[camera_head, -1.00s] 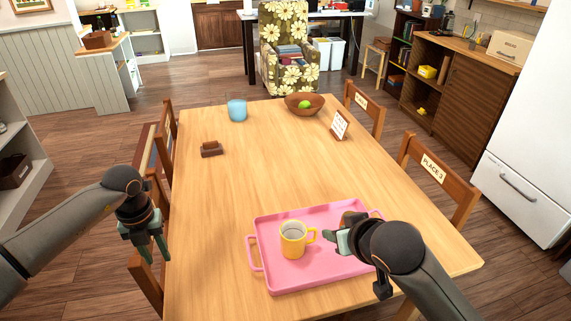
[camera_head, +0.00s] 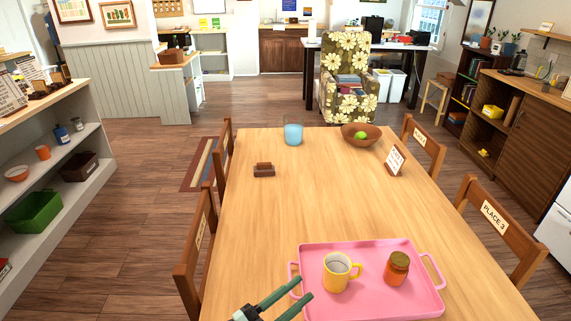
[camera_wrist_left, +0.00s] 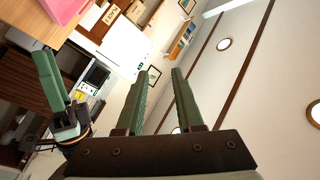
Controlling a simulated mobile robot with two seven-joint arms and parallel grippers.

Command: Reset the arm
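My left gripper (camera_head: 305,287) shows at the bottom edge of the head view, by the pink tray's left side. Its two green fingers are apart and empty, also in the left wrist view (camera_wrist_left: 163,73). My right gripper (camera_wrist_left: 48,68) is out of the head view; its green fingers show at the left of the wrist view, seemingly close together. A pink tray (camera_head: 318,311) lies on the wooden table (camera_head: 320,205).
On the table stand a blue glass (camera_head: 293,134), a brown bowl (camera_head: 347,132) with a green fruit, a small sign (camera_head: 395,160) and a brown block-shaped object (camera_head: 264,170). Wooden chairs (camera_head: 196,250) flank both sides. The table's middle is clear. Shelves (camera_head: 75,195) stand at left.

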